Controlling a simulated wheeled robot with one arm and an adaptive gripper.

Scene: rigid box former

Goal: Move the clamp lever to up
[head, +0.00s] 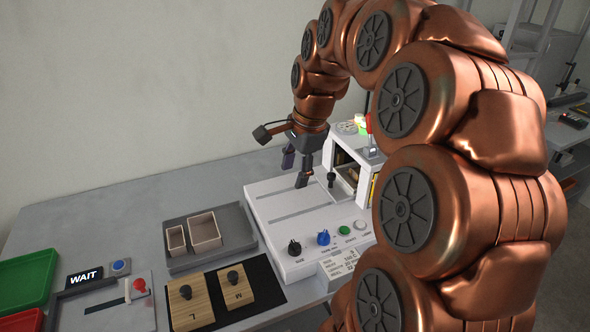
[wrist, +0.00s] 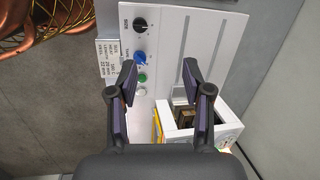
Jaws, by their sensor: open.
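The clamp lever is not labelled; a small upright lever with a red grip (head: 369,124) at the right end of the white machine (head: 290,248) may be it. It stands beside the white box-shaped housing (head: 343,148), partly behind my arm in the head view. I cannot make it out in the wrist view. My gripper (head: 296,169) is open and empty above the back of the white machine, left of the housing. In the wrist view its fingers (wrist: 160,68) are spread over the white panel (wrist: 168,25), and the housing (wrist: 228,128) lies by the right finger.
The machine's front has a black knob (head: 294,248), a blue knob (head: 323,238) and a green button (head: 344,230). A red-knobbed handle (head: 139,286) is on a panel at the left, near the grey tray (head: 177,264).

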